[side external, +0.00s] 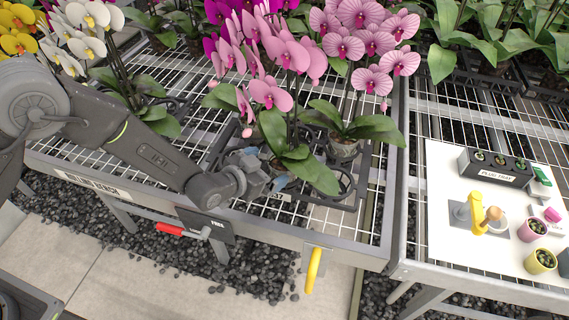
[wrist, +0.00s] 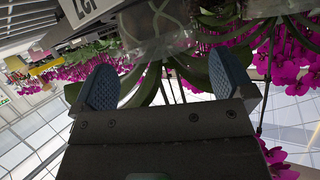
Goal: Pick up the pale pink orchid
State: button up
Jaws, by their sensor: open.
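The pale pink orchid (side external: 287,52) stands upright in the black rack on the mesh bench, with plain pink blooms and broad green leaves. Its pot is mostly hidden by leaves and my gripper in the side view. My gripper (side external: 272,176) is low at the front of this plant, below its leaves, with its blue-padded fingers toward the pot. In the wrist view my gripper (wrist: 168,82) is open, with nothing between its fingers. A clear pot (wrist: 158,32) shows just beyond the fingertips, with green leaves (wrist: 137,82) beside it. Contact cannot be told.
A veined pink orchid (side external: 372,42) stands close on the right, its clear pot (side external: 343,149) in the rack. White orchids (side external: 85,18) and magenta orchids (side external: 185,48) stand left and behind. A white-topped bench (side external: 450,258) with small pots is at right. Bare mesh (side external: 372,215) lies in front.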

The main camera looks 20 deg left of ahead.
aim_at(281, 163)
jog(key=shift+f+x, duration=0.2)
jog(key=shift+x, duration=1.25)
jog(key=shift+f+x, duration=0.25)
jog(key=shift+x, duration=1.15)
jog(key=shift+s, duration=0.15)
jog(key=shift+c, duration=0.3)
jog(key=shift+r, duration=0.1)
jog(key=c, duration=0.9)
jog(key=shift+r, duration=0.15)
